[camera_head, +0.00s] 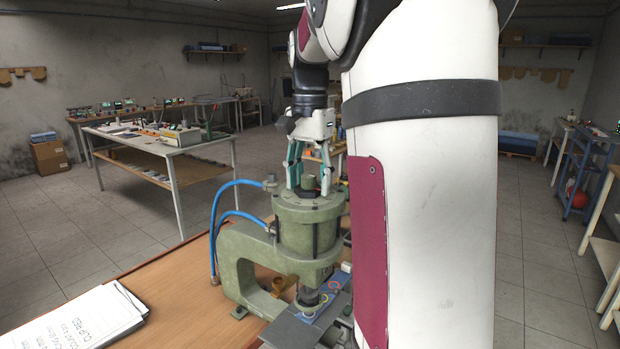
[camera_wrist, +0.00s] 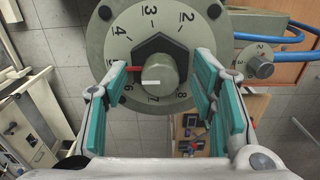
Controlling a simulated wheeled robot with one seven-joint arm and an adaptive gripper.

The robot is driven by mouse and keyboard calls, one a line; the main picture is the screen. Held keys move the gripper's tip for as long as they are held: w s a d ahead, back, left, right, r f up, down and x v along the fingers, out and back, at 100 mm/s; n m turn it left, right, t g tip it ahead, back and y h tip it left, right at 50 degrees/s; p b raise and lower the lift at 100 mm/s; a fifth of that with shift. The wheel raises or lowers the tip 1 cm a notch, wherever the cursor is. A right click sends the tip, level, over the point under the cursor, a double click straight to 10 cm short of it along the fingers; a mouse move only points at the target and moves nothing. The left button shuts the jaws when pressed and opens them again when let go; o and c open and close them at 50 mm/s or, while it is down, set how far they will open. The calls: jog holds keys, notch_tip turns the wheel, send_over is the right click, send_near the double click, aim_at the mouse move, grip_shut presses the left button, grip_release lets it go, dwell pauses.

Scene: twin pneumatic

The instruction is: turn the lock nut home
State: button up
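The lock nut (camera_wrist: 160,45) is a dark hexagonal nut around a round grey-green stem (camera_wrist: 154,73) on top of the press cylinder (camera_head: 309,226). The stem's end carries a white mark. A numbered dial face (camera_wrist: 120,45) surrounds the nut, and a red pointer (camera_wrist: 130,69) lies left of the stem, near the 5. My gripper (camera_head: 310,182) points down over the cylinder top in the head view. In the wrist view my gripper (camera_wrist: 160,80) is open, with teal fingers left and right of the nut and a visible gap on each side. Finger height against the nut is unclear.
Blue hoses (camera_head: 215,230) run left of the green press frame (camera_head: 240,262). A smaller numbered knob (camera_wrist: 260,66) sits right of the dial in the wrist view. Printed sheets (camera_head: 85,322) lie on the wooden bench (camera_head: 170,280). My arm hides the right part of the bench.

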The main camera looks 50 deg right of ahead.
dwell(0.3)
notch_tip(320, 180, up, 12)
dwell(0.5)
dwell(0.5)
